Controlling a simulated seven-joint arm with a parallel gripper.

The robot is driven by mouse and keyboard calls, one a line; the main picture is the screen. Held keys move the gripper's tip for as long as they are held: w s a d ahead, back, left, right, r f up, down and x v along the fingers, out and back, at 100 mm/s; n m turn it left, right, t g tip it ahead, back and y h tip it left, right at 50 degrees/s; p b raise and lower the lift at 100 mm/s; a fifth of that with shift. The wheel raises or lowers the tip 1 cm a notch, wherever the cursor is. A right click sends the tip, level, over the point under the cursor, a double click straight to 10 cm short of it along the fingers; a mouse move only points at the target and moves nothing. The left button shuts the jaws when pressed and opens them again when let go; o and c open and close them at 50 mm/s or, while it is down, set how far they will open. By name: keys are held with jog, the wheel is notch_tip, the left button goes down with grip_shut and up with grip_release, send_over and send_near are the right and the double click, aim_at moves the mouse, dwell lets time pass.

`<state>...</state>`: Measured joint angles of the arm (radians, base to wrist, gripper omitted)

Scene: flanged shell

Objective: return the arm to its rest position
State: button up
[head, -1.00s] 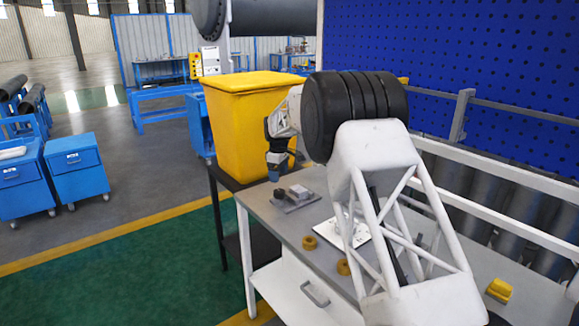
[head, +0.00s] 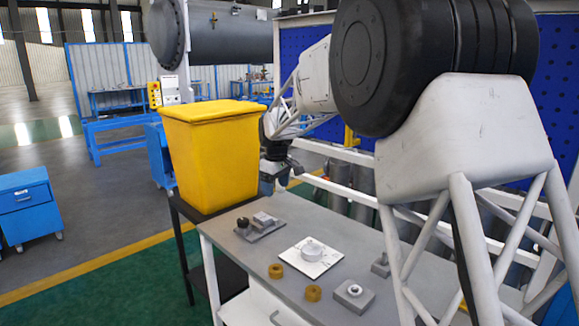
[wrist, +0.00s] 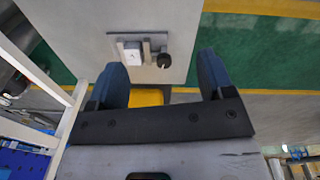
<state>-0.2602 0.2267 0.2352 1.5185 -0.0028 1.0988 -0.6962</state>
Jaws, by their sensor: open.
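My gripper (head: 280,172) hangs in the air above the far end of the grey workbench, just right of the yellow bin. In the wrist view its two dark fingers (wrist: 163,78) stand wide apart with nothing between them. My arm is folded high over the bench, its large black joint and white lattice link filling the right of the head view. On the bench, a round light-grey flanged part (head: 312,250) sits on a white square plate (head: 303,267).
The yellow bin (head: 213,155) stands at the bench's far end. A grey fixture with a dark knob (head: 258,226) also shows in the wrist view (wrist: 140,50). Two tan rings (head: 313,292) and grey blocks (head: 353,295) lie on the workbench (head: 250,292). A blue perforated panel (head: 300,45) stands behind.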

jog(key=s+d+r+m, duration=0.3)
jog(key=s+d, duration=0.5)
jog(key=s, duration=0.5)
jog(key=s+d+r+m, duration=0.35)
jog(key=s+d, duration=0.35)
jog(key=s, duration=0.6)
jog(key=s+d+f+m, duration=0.1)
jog(key=s+d+f, duration=0.1)
jog(key=s, duration=0.7)
jog(key=s+d+f+m+t, duration=0.1)
jog(key=s+d+f+m, duration=0.1)
jog(key=s, duration=0.8)
jog(key=s+d+f+m, duration=0.1)
jog(key=s+d+f, duration=0.2)
jog(key=s, duration=0.7)
jog(key=shift+d+f+m+t, duration=0.35)
jog(key=shift+d+f+t, duration=0.05)
jog(key=shift+f, duration=0.05)
